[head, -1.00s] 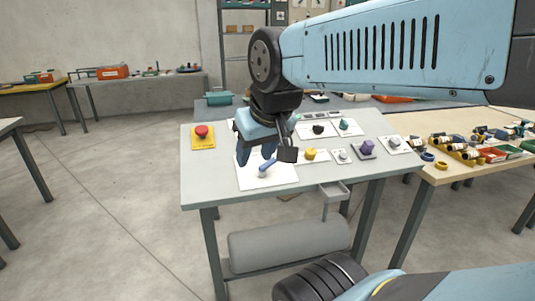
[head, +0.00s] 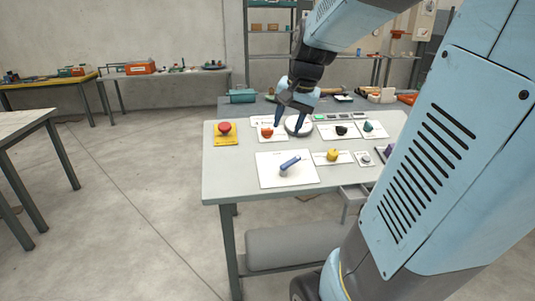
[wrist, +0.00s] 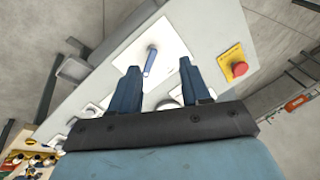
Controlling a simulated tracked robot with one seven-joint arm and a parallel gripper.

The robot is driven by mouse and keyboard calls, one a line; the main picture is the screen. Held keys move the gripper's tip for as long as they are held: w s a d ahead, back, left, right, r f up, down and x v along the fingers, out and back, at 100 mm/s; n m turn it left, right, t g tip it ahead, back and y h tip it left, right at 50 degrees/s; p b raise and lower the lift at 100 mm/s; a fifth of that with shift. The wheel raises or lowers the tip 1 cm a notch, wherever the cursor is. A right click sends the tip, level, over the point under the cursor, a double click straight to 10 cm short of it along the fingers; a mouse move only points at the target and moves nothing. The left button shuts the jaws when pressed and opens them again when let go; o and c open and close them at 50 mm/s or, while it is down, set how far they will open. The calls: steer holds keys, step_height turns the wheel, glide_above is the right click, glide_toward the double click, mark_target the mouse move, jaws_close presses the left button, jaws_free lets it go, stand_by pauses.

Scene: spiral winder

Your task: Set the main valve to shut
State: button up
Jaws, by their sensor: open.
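A blue lever (head: 290,164), which looks like the valve handle, stands on a white plate (head: 268,176) at the front of the grey panel table. It points up and to the right in the head view. Any label is too small to read. In the wrist view the lever (wrist: 150,60) shows beyond and between my fingers, on its white plate (wrist: 172,38). My gripper (head: 291,122) is open, with nothing between its fingers. It hangs behind the lever, near an orange knob (head: 267,132) and a round grey part (head: 298,126). It is apart from the lever.
A red button on a yellow plate (head: 225,131) stands at the panel's left. A yellow knob (head: 333,154), a black knob (head: 341,130) and a green knob (head: 368,126) are to the right. My arm hides the panel's right end.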

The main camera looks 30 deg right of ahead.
mark_target(296, 157)
steer(key=w+d+f+m+g, duration=0.1)
steer(key=w+d+f+m, duration=0.25)
steer(key=d, duration=0.25)
steer(key=w+d+f+m, duration=0.2)
steer(key=w+d+m, duration=0.1)
steer(key=w+d, duration=0.25)
steer(key=x, duration=1.3)
steer(key=shift+s+f, duration=0.35)
steer(key=shift+f, duration=0.1)
steer(key=shift+c, duration=0.2)
jaws_close()
